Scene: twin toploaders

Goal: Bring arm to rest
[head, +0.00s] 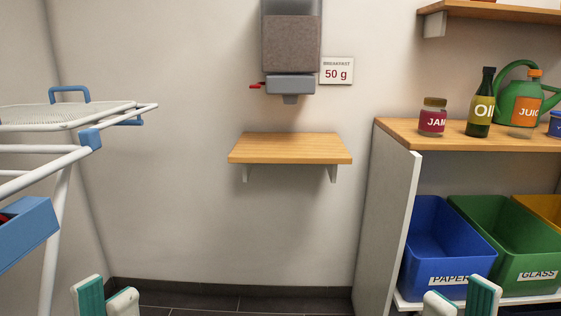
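My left gripper (106,298) shows at the bottom left edge of the head view, with two teal and white fingers apart and nothing visible between them. My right gripper (461,301) shows at the bottom right edge, also with its fingers apart and nothing visible between them. It appears in front of the shelf unit with the bins. The lower parts of both grippers and both arms are cut off by the frame.
A white drying rack (62,150) stands at left. A dispenser (291,45) hangs above an empty wooden wall shelf (290,148). A shelf unit (390,210) at right holds a jam jar (433,117), an oil bottle (481,105), a blue bin (437,240) and a green bin (520,245).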

